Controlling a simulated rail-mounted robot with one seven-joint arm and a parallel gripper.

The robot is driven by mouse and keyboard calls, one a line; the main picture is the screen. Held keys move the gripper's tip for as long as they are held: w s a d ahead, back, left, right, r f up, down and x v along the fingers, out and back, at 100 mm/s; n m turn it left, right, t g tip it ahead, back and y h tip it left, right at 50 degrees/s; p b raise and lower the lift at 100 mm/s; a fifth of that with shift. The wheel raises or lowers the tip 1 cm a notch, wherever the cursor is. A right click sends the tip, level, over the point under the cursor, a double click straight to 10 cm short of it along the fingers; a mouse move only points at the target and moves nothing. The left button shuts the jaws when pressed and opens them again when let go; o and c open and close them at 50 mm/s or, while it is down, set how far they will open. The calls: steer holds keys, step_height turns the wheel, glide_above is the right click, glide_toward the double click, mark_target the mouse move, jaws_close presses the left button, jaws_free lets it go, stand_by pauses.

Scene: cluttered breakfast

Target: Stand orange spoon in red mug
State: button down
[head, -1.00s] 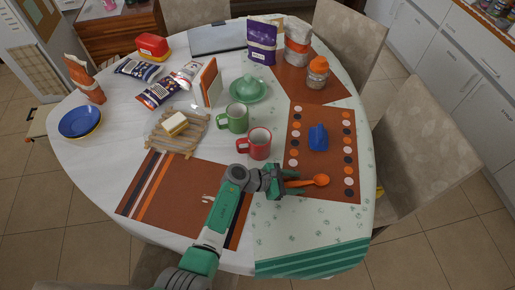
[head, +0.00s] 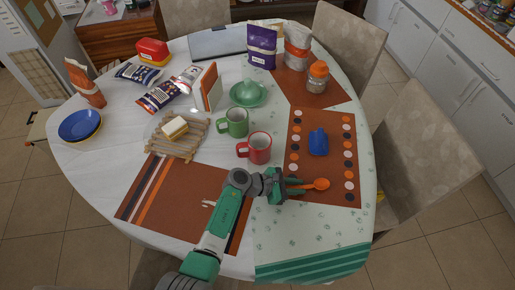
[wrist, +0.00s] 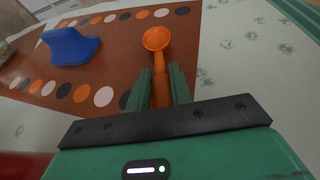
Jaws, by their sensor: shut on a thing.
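The orange spoon (head: 318,184) lies over the near edge of the right brown placemat, its bowl pointing right in the head view. My gripper (head: 294,186) is shut on its handle. In the wrist view, the spoon (wrist: 156,42) extends forward from between the two green fingers of my gripper (wrist: 159,84), bowl facing up. The spoon is low, at or close to the table; I cannot tell whether it touches. The red mug (head: 259,149) stands upright on the white cloth, up and left of my gripper, with its handle to the left. Its opening faces up.
A green mug (head: 234,123) stands just behind the red mug. A blue object (head: 318,141) sits on the right dotted placemat (head: 335,124), also in the wrist view (wrist: 70,46). A wooden rack (head: 178,142) with a butter-like block lies left. Cloth right of the red mug is clear.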

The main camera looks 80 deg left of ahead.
steer(key=shift+r+p, duration=2.45)
